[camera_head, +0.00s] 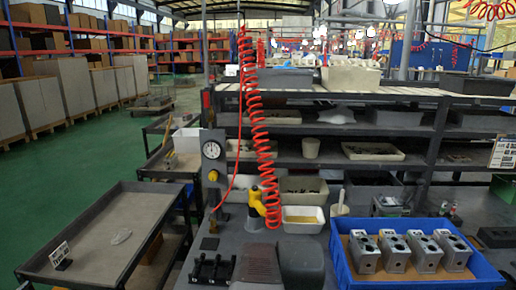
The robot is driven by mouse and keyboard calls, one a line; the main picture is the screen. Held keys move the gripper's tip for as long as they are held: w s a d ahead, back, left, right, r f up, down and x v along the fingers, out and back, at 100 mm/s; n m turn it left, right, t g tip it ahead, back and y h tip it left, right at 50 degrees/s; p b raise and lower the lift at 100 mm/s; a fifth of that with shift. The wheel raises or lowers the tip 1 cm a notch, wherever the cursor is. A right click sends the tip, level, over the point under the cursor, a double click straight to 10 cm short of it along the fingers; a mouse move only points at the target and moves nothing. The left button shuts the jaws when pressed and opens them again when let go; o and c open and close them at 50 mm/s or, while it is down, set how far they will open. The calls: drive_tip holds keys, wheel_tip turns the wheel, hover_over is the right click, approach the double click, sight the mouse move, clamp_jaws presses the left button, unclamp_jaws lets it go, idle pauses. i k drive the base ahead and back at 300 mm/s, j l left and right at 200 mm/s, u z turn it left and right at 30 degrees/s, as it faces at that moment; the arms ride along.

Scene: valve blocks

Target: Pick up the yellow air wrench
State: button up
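The yellow air wrench (258,203) is in the middle of the head view, above the workbench, at the lower end of a red coiled hose (255,110). It looks tilted, with a dark part beside the yellow body. A grey cylindrical piece is just below it; I cannot tell whether the wrench rests in it or hangs. The coil partly overlaps the wrench's right side. My gripper is not in view.
A blue tray (341,262) with several grey metal valve blocks (394,251) stands at the right. A pressure gauge (212,150) stands on a post at left. Black holders and dark boxes occupy the bench front.

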sight(259, 217)
drive_tip(key=l+z, duration=0.1)
drive_tip(key=z, duration=2.35)
drive_tip(key=u, duration=2.3)
drive_tip(key=i+l+u, duration=0.45)
drive_tip(key=l+u, duration=0.15)
drive_tip(key=l, duration=0.15)
